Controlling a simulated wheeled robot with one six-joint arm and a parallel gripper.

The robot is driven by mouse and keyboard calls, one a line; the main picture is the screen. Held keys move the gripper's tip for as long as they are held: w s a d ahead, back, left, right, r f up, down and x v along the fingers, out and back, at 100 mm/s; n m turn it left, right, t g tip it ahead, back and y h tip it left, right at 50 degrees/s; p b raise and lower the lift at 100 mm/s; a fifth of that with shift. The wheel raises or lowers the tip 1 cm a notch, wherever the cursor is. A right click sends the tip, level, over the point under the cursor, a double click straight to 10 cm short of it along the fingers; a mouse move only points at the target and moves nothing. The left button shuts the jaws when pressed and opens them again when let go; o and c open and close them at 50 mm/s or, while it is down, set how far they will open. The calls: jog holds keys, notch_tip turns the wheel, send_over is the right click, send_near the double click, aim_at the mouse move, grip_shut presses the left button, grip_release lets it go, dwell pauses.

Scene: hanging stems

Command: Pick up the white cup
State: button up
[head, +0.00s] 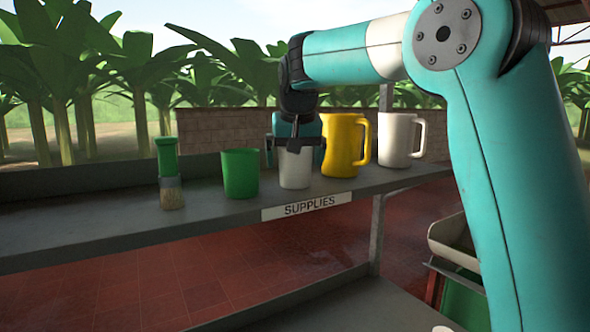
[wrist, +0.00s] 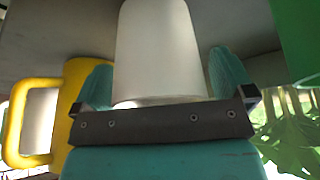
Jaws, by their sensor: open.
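The white cup (head: 295,171), plain and without a handle, stands upright on the grey shelf behind the SUPPLIES label. In the wrist view the cup (wrist: 158,50) appears inverted between my two teal fingers. My gripper (head: 294,150) is open at the cup's upper part, with one finger on each side. The gripper also shows in the wrist view (wrist: 162,82). The fingers are very close to the cup's sides; I cannot tell whether they touch. The cup's rim is partly hidden by the gripper in the head view.
A yellow mug (head: 341,145) stands close on the right, with a white handled mug (head: 396,140) beyond it. A green cup (head: 240,174) and an upright green-handled brush (head: 169,174) stand to the left. The shelf's left end (head: 70,226) is clear.

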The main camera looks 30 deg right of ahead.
jog(key=c, duration=0.9)
